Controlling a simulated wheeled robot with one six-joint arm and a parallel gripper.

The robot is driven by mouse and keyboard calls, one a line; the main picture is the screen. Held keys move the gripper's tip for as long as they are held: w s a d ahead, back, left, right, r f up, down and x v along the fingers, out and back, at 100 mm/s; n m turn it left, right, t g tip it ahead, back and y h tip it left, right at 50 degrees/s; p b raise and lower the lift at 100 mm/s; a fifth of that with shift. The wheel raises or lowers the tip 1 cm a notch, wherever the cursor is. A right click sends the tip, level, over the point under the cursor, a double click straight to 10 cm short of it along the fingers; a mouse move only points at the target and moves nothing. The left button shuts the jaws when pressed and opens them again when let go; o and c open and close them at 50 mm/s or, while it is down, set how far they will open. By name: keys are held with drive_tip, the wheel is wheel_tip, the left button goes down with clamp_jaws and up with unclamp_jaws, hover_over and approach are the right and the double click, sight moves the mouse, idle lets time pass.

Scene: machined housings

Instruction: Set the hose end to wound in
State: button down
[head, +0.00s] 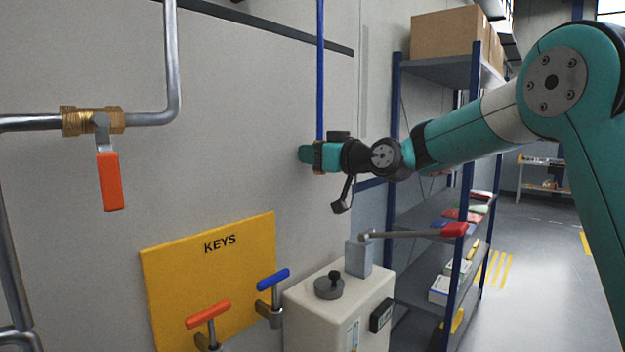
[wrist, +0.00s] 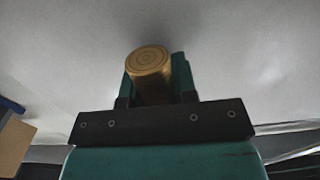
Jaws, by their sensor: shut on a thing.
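A blue hose (head: 320,70) hangs straight down along the wall in the head view, from the top edge to my gripper (head: 310,154). My gripper is shut on the hose end, and a little brass shows just below the fingers. In the wrist view the round brass hose end (wrist: 148,62) sits between the two teal fingers, with its ringed face toward the camera. The fingers hide most of the hose end in the head view. I cannot see a reel or drum.
A white cabinet (head: 322,305) with a knob and red-tipped lever (head: 453,230) stands below my gripper. A yellow KEYS board (head: 215,262) and a pipe valve with an orange handle (head: 110,181) are at left. A loaded shelf rack (head: 425,70) stands behind my arm.

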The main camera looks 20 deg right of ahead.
drive_tip(key=shift+r, duration=1.1)
drive_tip(key=c, duration=0.9)
unclamp_jaws()
drive_tip(key=shift+f, duration=0.15)
drive_tip(key=b+v, duration=0.8)
drive_tip(key=v, duration=0.9)
drive_tip(key=shift+s, duration=0.25)
drive_tip(key=shift+d, duration=0.15)
